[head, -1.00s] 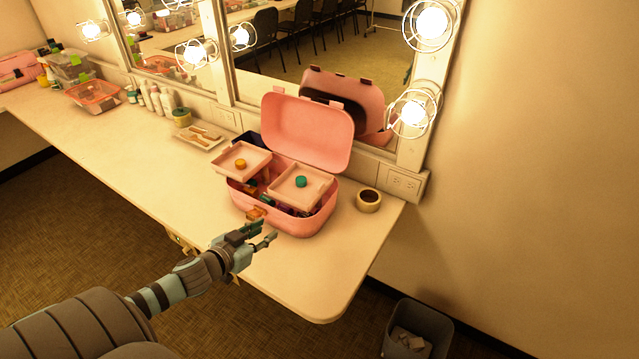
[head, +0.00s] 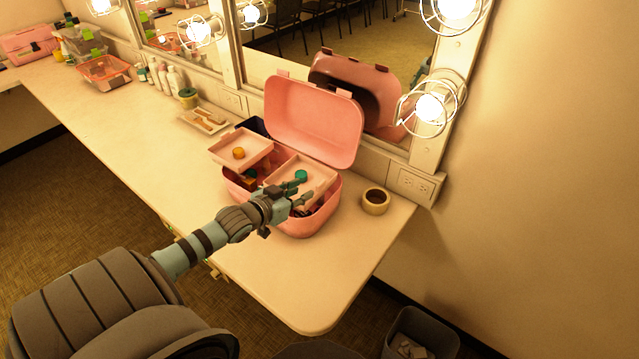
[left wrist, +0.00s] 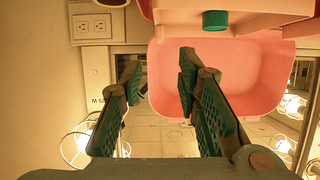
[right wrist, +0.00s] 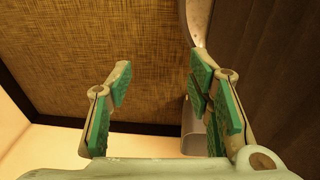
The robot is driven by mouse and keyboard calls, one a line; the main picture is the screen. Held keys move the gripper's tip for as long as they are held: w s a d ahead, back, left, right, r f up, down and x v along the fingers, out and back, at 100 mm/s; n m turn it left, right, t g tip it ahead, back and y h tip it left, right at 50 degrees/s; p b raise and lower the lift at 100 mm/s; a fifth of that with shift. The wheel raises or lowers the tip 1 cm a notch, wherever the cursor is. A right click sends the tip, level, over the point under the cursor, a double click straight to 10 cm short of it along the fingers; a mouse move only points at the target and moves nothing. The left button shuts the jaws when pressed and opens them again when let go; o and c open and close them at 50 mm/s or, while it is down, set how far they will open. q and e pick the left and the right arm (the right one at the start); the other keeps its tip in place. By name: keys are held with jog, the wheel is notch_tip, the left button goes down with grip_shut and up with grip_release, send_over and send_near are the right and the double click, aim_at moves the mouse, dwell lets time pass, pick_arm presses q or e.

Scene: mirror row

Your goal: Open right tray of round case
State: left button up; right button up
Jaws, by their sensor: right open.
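The pink round case (head: 326,215) stands near the table's right end, its lid (head: 315,120) tilted back. Its right tray (head: 318,175), with a teal knob (head: 301,176), sits over the case's right part. The left tray (head: 247,143), with an orange knob (head: 239,153), sits out to the left. My left gripper (head: 304,191) is open at the front of the right tray, partly covering it. In the left wrist view the teal knob (left wrist: 215,20) lies above the open, empty fingers (left wrist: 158,70); contact is unclear. My right gripper (right wrist: 160,70) is open and empty above the floor.
A tape roll (head: 375,201) lies right of the case. The mirror (head: 400,50) and caged bulbs (head: 430,107) stand behind. A small tray (head: 205,119), bottles (head: 172,80) and bins line the left. A wastebasket (head: 420,335) stands beside the table. The front tabletop is clear.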

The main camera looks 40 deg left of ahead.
aim_at(318, 186)
pick_arm(q)
jog(key=b+x, duration=0.1)
jog(key=x, duration=0.3)
jog(key=f+b+x, duration=0.1)
jog(key=b+x, duration=0.1)
jog(key=x, duration=0.3)
jog(key=shift+f, duration=0.2)
jog(key=shift+w+d, duration=0.1)
jog(key=shift+w, duration=0.15)
jog(key=shift+s+r, duration=0.25)
jog(key=shift+r, duration=0.05)
jog(key=shift+w, duration=0.1)
grip_shut()
pick_arm(e)
notch_tip(318, 186, down, 6)
jog(key=w, duration=0.1)
jog(key=shift+w+a, duration=0.2)
jog(key=shift+w, duration=0.05)
